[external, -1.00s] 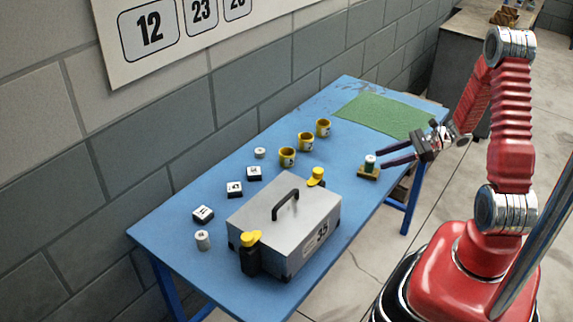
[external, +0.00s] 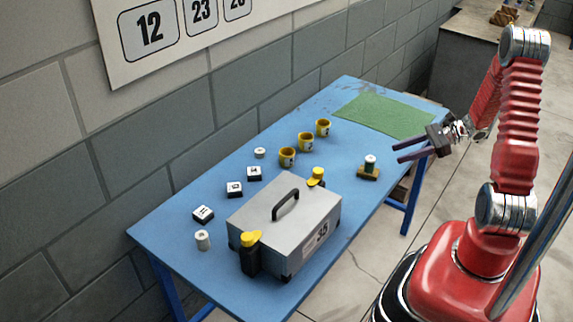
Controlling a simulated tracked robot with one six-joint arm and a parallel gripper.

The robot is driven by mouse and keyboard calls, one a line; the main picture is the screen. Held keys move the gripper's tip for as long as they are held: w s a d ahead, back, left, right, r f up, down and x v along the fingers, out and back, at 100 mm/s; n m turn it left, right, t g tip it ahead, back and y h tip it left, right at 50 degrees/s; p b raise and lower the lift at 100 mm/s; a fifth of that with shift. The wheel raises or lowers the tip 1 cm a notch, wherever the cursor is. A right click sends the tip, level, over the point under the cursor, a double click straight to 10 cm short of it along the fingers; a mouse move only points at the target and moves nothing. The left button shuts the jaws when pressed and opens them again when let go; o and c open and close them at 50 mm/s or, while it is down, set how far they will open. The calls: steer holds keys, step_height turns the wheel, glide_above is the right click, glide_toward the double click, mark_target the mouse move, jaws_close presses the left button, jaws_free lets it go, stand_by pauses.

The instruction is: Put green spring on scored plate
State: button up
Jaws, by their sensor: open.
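A small upright cylinder with a pale top and a dark greenish body (external: 370,161), which looks like the green spring, stands on a small brown plate (external: 368,174). The plate lies near the right edge of the blue table; scoring on it is too small to make out. My gripper (external: 399,153) is open and empty. Its dark fingers point left, to the right of the cylinder and a little above it, apart from it.
A grey case (external: 283,232) with a handle and yellow-topped latches stands at the table's front. A flat green mat (external: 385,116) lies at the far end.

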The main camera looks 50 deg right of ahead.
steer(key=shift+a, duration=0.1)
steer(key=s+a+r+n+g+h, duration=0.1)
steer(key=a+r+n+g, duration=0.3)
steer(key=a+n, duration=0.35)
steer(key=s+a+r+n+g+h, duration=0.15)
steer(key=a+r+n+g, duration=0.25)
steer(key=a+n, duration=0.4)
steer(key=s+a+r+n+t+h, duration=0.1)
steer(key=s+a+r+n+h, duration=0.1)
steer(key=a+r+n+h, duration=0.1)
steer(key=s+a+r+n+t+h, duration=0.2)
steer(key=a+r+n, duration=0.3)
steer(key=r+n, duration=0.3)
steer(key=shift+s+a+n+h, duration=0.15)
steer(key=shift+s+n+h, duration=0.4)
steer(key=shift+s+n, duration=0.25)
